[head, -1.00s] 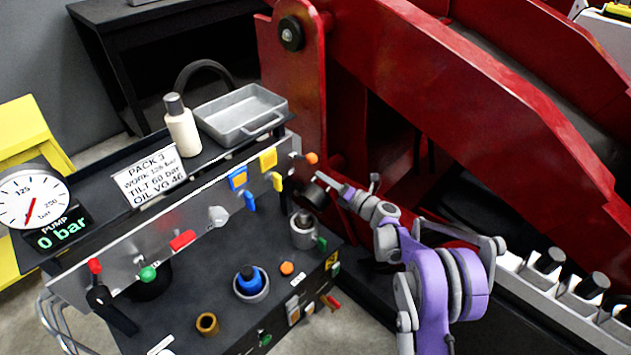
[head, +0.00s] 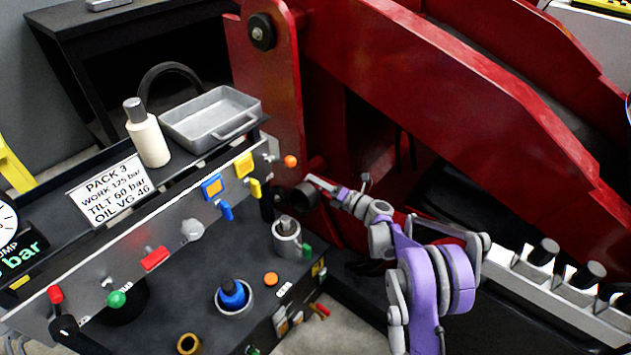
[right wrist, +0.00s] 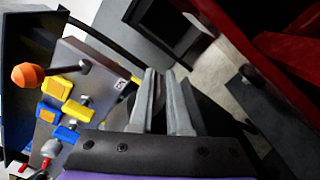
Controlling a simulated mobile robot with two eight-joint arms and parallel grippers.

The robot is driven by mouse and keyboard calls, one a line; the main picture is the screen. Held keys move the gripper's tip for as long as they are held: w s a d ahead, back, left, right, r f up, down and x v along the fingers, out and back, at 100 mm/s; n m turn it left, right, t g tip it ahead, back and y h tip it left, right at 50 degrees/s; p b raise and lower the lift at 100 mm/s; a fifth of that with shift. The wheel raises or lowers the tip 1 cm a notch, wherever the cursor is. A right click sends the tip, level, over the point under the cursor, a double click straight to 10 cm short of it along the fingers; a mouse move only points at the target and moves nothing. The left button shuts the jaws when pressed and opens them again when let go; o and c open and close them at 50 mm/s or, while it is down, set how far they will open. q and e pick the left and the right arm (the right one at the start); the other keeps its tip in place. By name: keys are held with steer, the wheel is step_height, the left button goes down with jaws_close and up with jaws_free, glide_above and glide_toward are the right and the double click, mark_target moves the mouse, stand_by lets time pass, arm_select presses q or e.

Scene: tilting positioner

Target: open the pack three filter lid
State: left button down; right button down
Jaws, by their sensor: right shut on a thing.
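The power pack's bench has a sign (head: 108,190) reading PACK 3. On its right end a grey filter cup (head: 287,243) stands with its top uncovered and a grey part showing inside. A dark round lid (head: 304,196) stands tilted above and right of the cup, apart from its rim. My right gripper (head: 314,182) is shut on this lid at its upper edge. In the right wrist view the two grey fingers (right wrist: 165,105) have a dark shape between them, mostly hidden. My left gripper is not in view.
A panel with coloured valves (head: 155,258), a white bottle (head: 148,135) and a grey tray (head: 212,120) lie left of the lid. A blue-topped fitting (head: 232,295) stands in front. The red positioner frame (head: 440,95) rises close behind my right arm.

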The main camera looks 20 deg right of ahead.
stand_by(0.3)
steer(key=c, duration=0.9)
jaws_free()
steer(key=shift+s, duration=0.1)
steer(key=p+v, duration=0.1)
steer(key=v, duration=0.9)
steer(key=shift+s+d+p, duration=0.2)
steer(key=shift+s+p, duration=0.1)
steer(key=shift+p, duration=0.1)
